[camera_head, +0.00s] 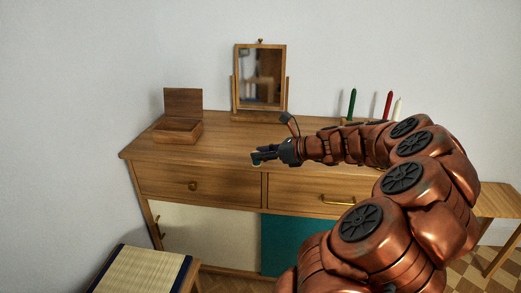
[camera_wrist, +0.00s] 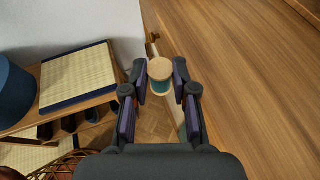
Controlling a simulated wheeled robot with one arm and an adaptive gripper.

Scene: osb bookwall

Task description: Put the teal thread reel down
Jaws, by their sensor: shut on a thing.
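The teal thread reel (camera_wrist: 160,87) has a pale wooden end disc and teal thread below it. In the wrist view it sits between the two fingertips of my gripper (camera_wrist: 160,78), which is shut on it. The wooden dresser top (camera_wrist: 250,80) fills the right of that view, and the reel appears around its front edge, with the floor showing below. In the head view my gripper (camera_head: 262,157) is over the front part of the dresser top (camera_head: 215,145). I cannot make out the reel there. The height above the top is hard to tell.
An open wooden box (camera_head: 178,132) stands on the dresser's left, a framed mirror (camera_head: 260,78) at the back, and green, red and white candles (camera_head: 387,105) at the right. A mat-topped stool (camera_head: 140,272) stands front left. The top between box and gripper is clear.

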